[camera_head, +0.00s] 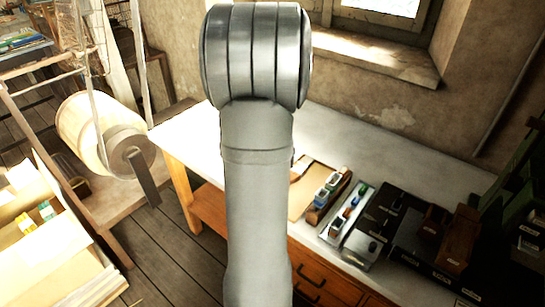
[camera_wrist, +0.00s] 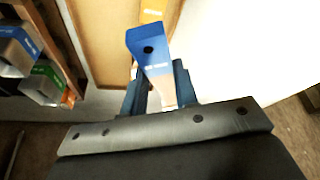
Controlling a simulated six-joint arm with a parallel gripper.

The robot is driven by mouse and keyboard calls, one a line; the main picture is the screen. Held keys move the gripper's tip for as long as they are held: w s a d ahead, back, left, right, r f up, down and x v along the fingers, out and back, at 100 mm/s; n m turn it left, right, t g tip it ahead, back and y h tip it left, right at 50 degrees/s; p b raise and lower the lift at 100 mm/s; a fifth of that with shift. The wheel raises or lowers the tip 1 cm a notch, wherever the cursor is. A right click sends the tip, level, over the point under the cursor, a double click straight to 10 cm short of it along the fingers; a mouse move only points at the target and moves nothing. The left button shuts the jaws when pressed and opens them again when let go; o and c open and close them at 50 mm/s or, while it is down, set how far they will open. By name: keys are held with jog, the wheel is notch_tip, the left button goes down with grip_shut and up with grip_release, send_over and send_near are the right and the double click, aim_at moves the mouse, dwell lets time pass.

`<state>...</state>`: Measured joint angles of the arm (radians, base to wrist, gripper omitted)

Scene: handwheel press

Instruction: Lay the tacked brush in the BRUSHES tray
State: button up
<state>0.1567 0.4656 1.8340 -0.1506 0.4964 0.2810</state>
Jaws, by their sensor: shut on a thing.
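In the wrist view my gripper (camera_wrist: 156,75) is shut on a blue and white piece (camera_wrist: 150,48) with a dark round spot near its broad blue end. Its lower part is between the fingers. I see no bristles, so I cannot tell for sure that it is the brush. In the head view my own arm hides the gripper and what it holds. Dark trays (camera_head: 385,212) with small pale labels stand on the bench at the right. The labels are too small to read, so I cannot tell which is the BRUSHES tray.
A wooden rack (camera_head: 318,213) with blue-marked and green-marked containers stands left of the trays. A metal-grey tray (camera_head: 335,234) with small items lies beside it. A tan board (camera_head: 302,200) lies left of the rack. The pale bench top (camera_head: 345,133) behind is clear.

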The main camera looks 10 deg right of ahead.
jog(key=shift+s+d+f+m+g+h, duration=0.15)
jog(key=shift+s+d+f+m+h, duration=0.3)
jog(key=shift+s+d+f+m, duration=0.9)
jog(key=shift+s+d+f+m+g+h, duration=0.15)
jog(key=shift+s+d+f+m+h, duration=0.3)
jog(key=shift+s+d+f+m, duration=0.9)
jog(key=shift+f, duration=1.4)
jog(key=o, duration=1.1)
jog(key=shift+r, duration=0.1)
